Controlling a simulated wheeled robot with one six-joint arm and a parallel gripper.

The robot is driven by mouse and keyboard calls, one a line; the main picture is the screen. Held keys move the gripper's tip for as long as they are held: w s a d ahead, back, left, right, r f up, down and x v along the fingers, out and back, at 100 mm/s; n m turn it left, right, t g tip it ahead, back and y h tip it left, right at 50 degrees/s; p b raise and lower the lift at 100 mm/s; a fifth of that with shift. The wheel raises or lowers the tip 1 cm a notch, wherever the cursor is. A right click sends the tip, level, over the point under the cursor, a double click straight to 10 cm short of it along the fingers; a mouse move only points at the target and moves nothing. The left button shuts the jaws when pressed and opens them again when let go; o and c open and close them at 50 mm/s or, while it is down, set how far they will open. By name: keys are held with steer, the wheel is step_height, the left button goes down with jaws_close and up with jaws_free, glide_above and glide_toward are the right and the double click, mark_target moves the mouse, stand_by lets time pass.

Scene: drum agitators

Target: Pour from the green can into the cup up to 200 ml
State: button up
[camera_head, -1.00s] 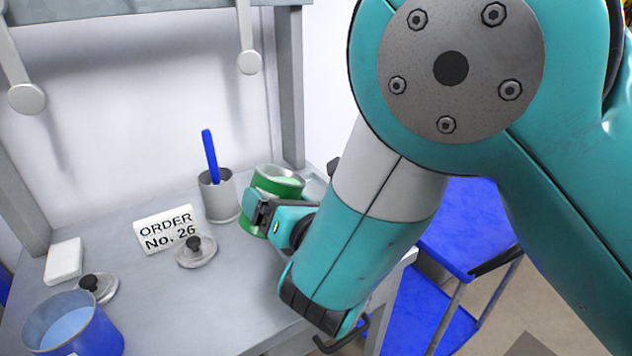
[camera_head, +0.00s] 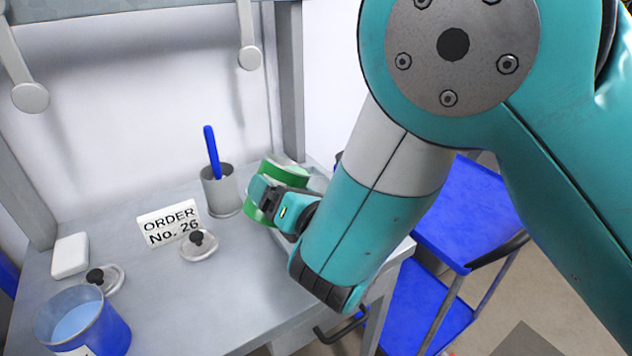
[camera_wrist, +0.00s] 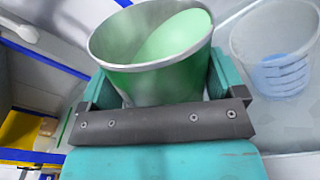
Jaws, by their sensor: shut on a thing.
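My gripper (camera_head: 266,196) is shut on the green can (camera_head: 287,174) above the back right of the grey table. In the wrist view the green can (camera_wrist: 165,85) sits between both fingers, with pale green liquid (camera_wrist: 175,37) inside. The liquid surface lies slanted, closer to the rim on the right, so the can is tilted. The clear cup (camera_wrist: 277,50) with blue marks stands to the right of the can in the wrist view. No stream between them shows. In the head view my gripper and the can largely hide the cup.
A grey holder (camera_head: 221,192) with a blue-handled tool stands left of the can. An order sign (camera_head: 168,224), two lids (camera_head: 199,246), a white block (camera_head: 70,256) and a blue can (camera_head: 100,328) are farther left. A blue cart (camera_head: 465,215) stands right of the table.

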steer(key=shift+w+d+r+m+p, duration=0.2)
steer(key=shift+r+m+p, duration=0.1)
steer(key=shift+m+p, duration=0.15)
steer(key=shift+w+d+r+m+g+p, duration=0.15)
steer(key=shift+r+m+p, duration=0.3)
steer(key=shift+m+p, duration=0.5)
steer(key=shift+w+r+m+g+p, duration=0.1)
steer(key=shift+r+m+g+p, duration=0.15)
steer(key=shift+r+m+p, duration=0.6)
stand_by(3.3)
